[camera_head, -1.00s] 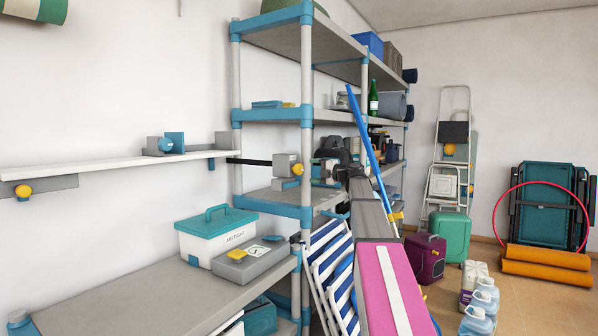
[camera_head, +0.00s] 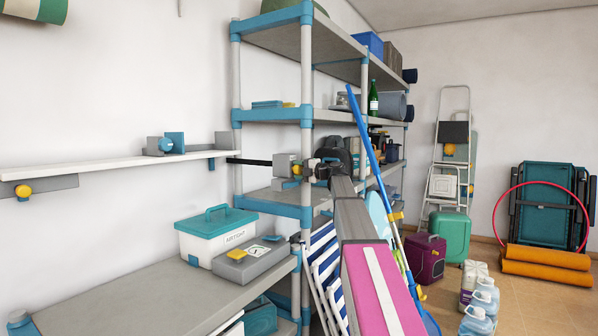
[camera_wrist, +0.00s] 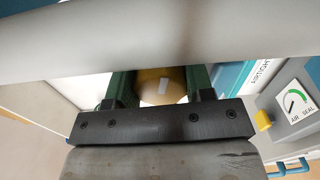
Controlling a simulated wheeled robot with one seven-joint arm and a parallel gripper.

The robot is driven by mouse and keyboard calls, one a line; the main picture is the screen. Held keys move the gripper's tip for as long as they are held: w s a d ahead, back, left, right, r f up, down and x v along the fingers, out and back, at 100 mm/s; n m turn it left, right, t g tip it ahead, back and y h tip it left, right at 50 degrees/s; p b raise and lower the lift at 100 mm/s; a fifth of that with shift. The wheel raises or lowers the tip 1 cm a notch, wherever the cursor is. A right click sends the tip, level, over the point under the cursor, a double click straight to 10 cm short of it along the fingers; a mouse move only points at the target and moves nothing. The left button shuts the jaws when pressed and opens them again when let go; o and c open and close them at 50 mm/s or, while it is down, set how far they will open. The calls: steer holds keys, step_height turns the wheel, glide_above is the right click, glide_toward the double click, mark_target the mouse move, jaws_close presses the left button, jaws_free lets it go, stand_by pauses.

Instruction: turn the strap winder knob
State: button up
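The strap winder is a grey box (camera_head: 284,165) beside the shelf post, with a black strap (camera_head: 250,161) running left from it. Its yellow knob (camera_head: 297,170) faces right, towards my gripper (camera_head: 309,168). In the wrist view the knob (camera_wrist: 151,91), with a pale mark on it, shows between my gripper's two dark green fingers (camera_wrist: 160,82). The fingers stand apart, one on each side of the knob in that view. The fingertips are hidden behind a pale post, and I cannot tell whether they touch the knob.
The pale shelf post (camera_wrist: 100,38) crosses close in front of the wrist camera. A white-and-teal box (camera_head: 215,239) and a grey case (camera_head: 250,262) sit on the bench below left. A blue pole (camera_head: 366,150) leans behind my arm. Striped folding chairs (camera_head: 325,265) stand below.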

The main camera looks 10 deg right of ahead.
steer(key=shift+c, duration=0.6)
steer(key=shift+m, duration=0.8)
steer(key=o, duration=0.9)
steer(key=v, duration=1.1)
